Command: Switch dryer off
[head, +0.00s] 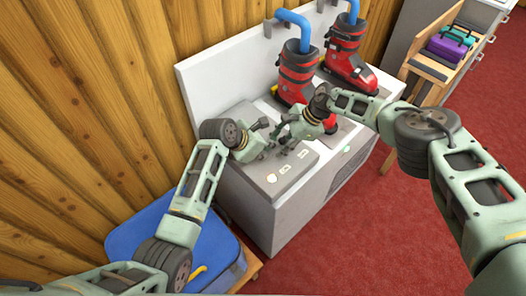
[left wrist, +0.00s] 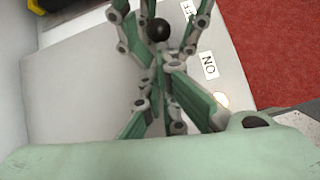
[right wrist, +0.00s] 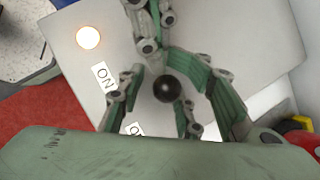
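The boot dryer (head: 305,196) is a grey box with a pale back panel. Its sloped control top bears a bright round lamp (right wrist: 88,37), an ON label (right wrist: 104,76) and a second, partly hidden label (right wrist: 134,129). A black ball knob (right wrist: 167,89) stands over this top and also shows in the left wrist view (left wrist: 158,29). My right gripper (head: 290,132) is over the top, its fingers spread around the knob without a clear grip. My left gripper (head: 264,134) is close beside it, fingertips near the knob; their gap is hard to judge. The grippers hide the knob's base.
Red and black ski boots (head: 297,75) stand on the dryer with blue tubes (head: 293,22) in them. A blue case (head: 150,235) lies at the lower left. A wooden rack (head: 430,70) holds coloured cases at the right. Red carpet (head: 365,225) is clear in front.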

